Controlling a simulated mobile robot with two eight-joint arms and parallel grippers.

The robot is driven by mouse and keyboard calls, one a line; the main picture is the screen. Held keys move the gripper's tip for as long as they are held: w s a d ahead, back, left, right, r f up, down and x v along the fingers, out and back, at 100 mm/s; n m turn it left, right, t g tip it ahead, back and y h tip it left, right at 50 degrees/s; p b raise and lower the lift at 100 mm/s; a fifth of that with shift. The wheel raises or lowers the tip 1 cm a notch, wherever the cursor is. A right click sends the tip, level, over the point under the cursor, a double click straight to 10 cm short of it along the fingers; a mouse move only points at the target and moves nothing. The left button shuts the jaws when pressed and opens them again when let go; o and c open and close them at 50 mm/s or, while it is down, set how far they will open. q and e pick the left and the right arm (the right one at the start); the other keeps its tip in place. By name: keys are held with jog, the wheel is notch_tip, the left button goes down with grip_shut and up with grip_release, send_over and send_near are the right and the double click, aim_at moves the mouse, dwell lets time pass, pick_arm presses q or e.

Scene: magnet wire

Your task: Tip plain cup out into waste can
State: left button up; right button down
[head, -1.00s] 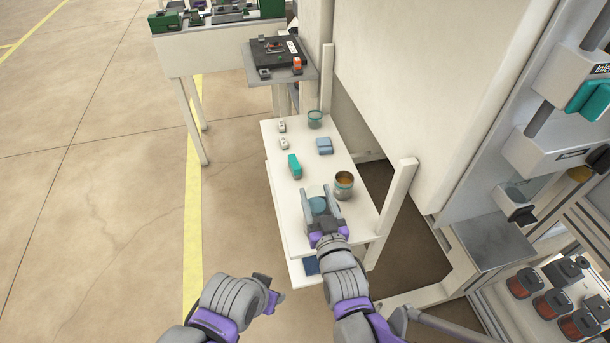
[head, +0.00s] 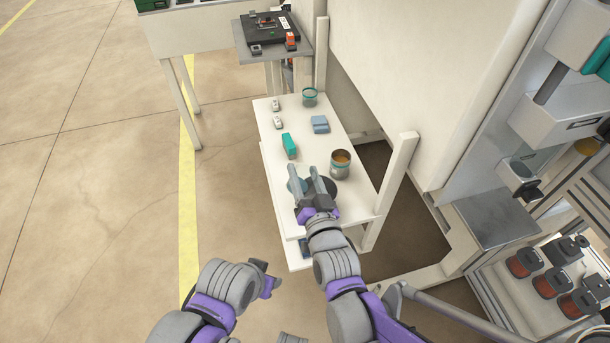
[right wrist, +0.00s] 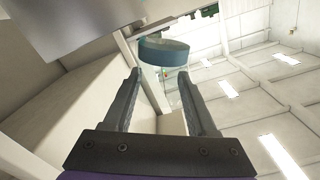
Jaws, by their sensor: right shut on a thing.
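My right gripper (head: 310,185) is above the near end of the white table. It is shut on a clear, bluish cup (head: 297,187), partly hidden by the fingers.
The white table (head: 275,158) also bears a teal box (head: 289,145), a blue block (head: 320,124), a clear teal-rimmed cup (head: 310,97) and two small white items (head: 277,112). A white post (head: 393,185) rises at the table's right. Floor to the left is open.

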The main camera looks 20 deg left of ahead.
aim_at(315, 178)
jog(key=m+b, duration=0.1)
jog(key=m, duration=0.1)
jog(key=shift+f+m, duration=0.1)
jog(key=shift+m, duration=0.3)
jog(key=shift+w+d+f+m+b, duration=0.1)
jog(key=shift+f+m+b, duration=0.05)
jog(key=shift+m+b, duration=0.6)
jog(key=shift+w+d+f+m+b, duration=0.1)
jog(key=shift+m+b, duration=0.5)
jog(key=shift+m, duration=0.15)
jog(key=shift+w+d+f+m+b, duration=0.15)
jog(key=shift+f+m+b, duration=0.1)
jog(key=shift+m+b, duration=0.75)
jog(key=shift+s+d+f+m+b, duration=0.1)
jog(key=shift+f+m+b, duration=0.15)
jog(key=shift+m+b, duration=0.75)
jog(key=b, duration=0.1)
jog(key=m+b, duration=0.1)
jog(key=shift+w+d+f+m+b, duration=0.1)
jog(key=shift+w+d+m+b, duration=0.1)
jog(key=shift+m+b, duration=0.15)
jog(key=shift+w+d+m, duration=0.1)
jog(key=shift+d+m, duration=0.05)
jog(key=shift+m, duration=0.7)
jog(key=shift+w+d+m, duration=0.1)
jog(key=shift+d+m, duration=0.05)
jog(key=shift+m, duration=0.65)
